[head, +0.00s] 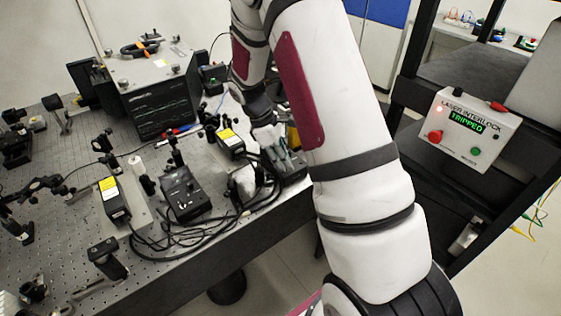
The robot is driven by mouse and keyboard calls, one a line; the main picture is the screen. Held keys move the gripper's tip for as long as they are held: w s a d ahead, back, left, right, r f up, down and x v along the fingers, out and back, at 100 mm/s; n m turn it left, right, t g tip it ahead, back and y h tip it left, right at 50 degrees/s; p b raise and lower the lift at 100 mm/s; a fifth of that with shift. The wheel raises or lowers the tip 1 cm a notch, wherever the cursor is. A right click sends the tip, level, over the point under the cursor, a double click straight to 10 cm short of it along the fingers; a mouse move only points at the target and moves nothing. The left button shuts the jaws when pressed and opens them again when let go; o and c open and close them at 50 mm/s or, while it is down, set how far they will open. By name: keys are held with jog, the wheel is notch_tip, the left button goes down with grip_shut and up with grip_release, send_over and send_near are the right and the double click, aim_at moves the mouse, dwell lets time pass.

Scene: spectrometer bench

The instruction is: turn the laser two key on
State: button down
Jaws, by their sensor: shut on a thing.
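My gripper (282,153) reaches down over the bench's right edge, at a dark control box (294,176) partly covered by its fingers. Its fingers are shut at the top of this box, where the laser two key seems to be; the key itself is too small and covered to make out. A black laser head with a yellow label (230,143) sits just left of my gripper. Another control box (182,191) stands further left, beside a second yellow-labelled laser head (112,200). No label tells the lasers apart.
Black cables (165,240) loop along the front edge of the perforated bench (60,280). A large instrument box (150,85) stands behind. At right, a laser interlock box (468,128) reads TRIPPED, with a red light lit.

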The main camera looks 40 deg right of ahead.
jog(key=m, duration=0.1)
jog(key=m+y+b, duration=0.1)
jog(key=m, duration=0.1)
jog(key=m+b, duration=0.1)
jog(key=shift+w+d+f+m+g+y, duration=0.1)
jog(key=shift+w+d+m+g+y, duration=0.05)
jog(key=shift+w+m+g+y, duration=0.2)
jog(key=shift+s+d+m+g+y+b, duration=0.15)
jog(key=shift+m+y+b, duration=0.25)
jog(key=shift+m, duration=0.55)
jog(key=shift+m+g+y+b, duration=0.1)
jog(key=shift+m+y+b, duration=0.2)
jog(key=shift+m, duration=0.6)
jog(key=c, duration=1.5)
grip_release()
jog(key=v, duration=1.2)
